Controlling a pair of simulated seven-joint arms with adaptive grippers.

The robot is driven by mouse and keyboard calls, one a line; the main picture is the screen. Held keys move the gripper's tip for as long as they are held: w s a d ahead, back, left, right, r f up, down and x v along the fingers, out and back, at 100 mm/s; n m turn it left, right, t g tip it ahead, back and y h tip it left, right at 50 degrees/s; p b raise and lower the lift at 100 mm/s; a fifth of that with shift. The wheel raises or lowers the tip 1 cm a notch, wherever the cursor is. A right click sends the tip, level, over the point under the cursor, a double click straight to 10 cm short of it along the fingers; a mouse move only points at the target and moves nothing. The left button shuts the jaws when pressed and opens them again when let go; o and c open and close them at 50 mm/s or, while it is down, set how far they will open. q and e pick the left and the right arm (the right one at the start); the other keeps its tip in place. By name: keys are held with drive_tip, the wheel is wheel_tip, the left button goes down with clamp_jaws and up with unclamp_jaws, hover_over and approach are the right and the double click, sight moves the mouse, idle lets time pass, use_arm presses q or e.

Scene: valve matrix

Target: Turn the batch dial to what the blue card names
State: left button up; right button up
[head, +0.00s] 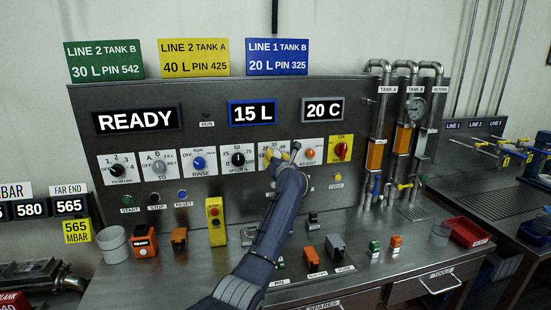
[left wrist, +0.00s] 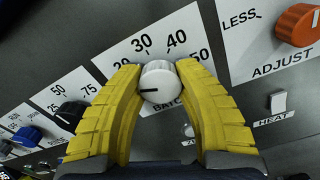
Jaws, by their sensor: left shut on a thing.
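The blue card (head: 277,57) on the wall reads "LINE 1 TANK B, 20 L PIN 325". The batch dial (left wrist: 158,82) is a white knob with a black pointer line. Its line points left and slightly down in the left wrist view, toward the side behind a finger. My left gripper (head: 278,156) is shut on the dial, with a yellow finger on each side. In the head view the gripper and arm mostly cover the dial. My right gripper is not in view.
The blue-framed display (head: 253,113) reads 15 L. The split dial (head: 238,160) sits left of the batch dial, and the orange adjust knob (head: 310,154) sits right. Green (head: 104,60) and yellow (head: 194,57) cards hang beside the blue one. Several small switches stand on the bench below.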

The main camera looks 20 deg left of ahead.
use_arm(q)
drive_tip(key=shift+f+m, duration=0.15)
drive_tip(key=shift+m, duration=2.05)
drive_tip(key=shift+a, duration=0.1)
drive_tip(key=o, duration=1.3)
drive_tip(key=shift+s, duration=0.1)
drive_tip(key=v, duration=1.2)
